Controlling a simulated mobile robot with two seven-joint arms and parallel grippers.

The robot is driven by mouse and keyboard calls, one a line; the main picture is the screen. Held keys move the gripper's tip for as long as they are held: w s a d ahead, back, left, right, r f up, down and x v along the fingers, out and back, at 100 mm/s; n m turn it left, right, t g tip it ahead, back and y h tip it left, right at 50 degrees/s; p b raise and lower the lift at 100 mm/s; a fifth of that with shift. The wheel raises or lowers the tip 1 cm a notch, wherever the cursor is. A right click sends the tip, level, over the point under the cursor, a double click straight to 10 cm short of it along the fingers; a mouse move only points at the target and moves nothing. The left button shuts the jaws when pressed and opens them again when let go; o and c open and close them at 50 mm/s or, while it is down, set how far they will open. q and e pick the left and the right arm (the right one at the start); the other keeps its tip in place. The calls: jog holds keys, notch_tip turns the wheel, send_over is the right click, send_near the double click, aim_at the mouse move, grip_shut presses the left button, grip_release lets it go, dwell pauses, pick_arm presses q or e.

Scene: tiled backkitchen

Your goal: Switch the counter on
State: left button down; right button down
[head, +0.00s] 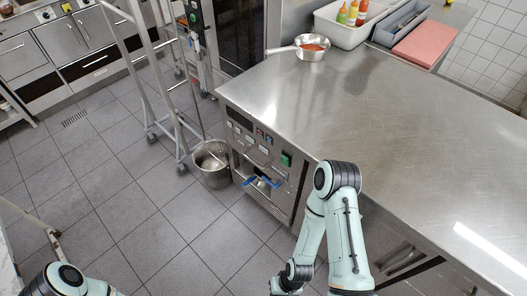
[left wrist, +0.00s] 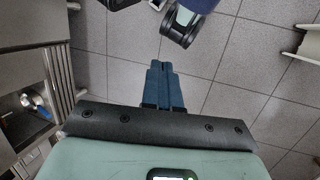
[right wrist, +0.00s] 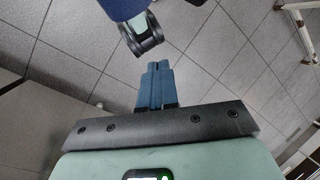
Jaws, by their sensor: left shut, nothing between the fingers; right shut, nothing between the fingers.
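The steel counter (head: 350,95) stands at the right in the head view. Its front end has a control panel (head: 262,143) with a dark display, small red and blue buttons (head: 264,134), several pale knobs or switches and a green switch (head: 286,159). Whether a switch is on or off is too small to tell. My left gripper (left wrist: 158,68) is shut and empty above the floor in the left wrist view. My right gripper (right wrist: 155,66) is shut and empty above the floor in the right wrist view. Neither gripper's fingers show in the head view, and both look apart from the panel.
Blue-handled taps (head: 262,182) sit below the panel. A metal bucket (head: 212,163) stands on the floor beside it. A wheeled rack (head: 160,85) stands behind the bucket. A saucepan (head: 311,47) and a white bin (head: 345,25) of bottles are on the counter.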

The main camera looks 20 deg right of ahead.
pick_arm(q)
jog(key=shift+w, duration=0.15)
pick_arm(e)
jog(key=shift+w, duration=0.15)
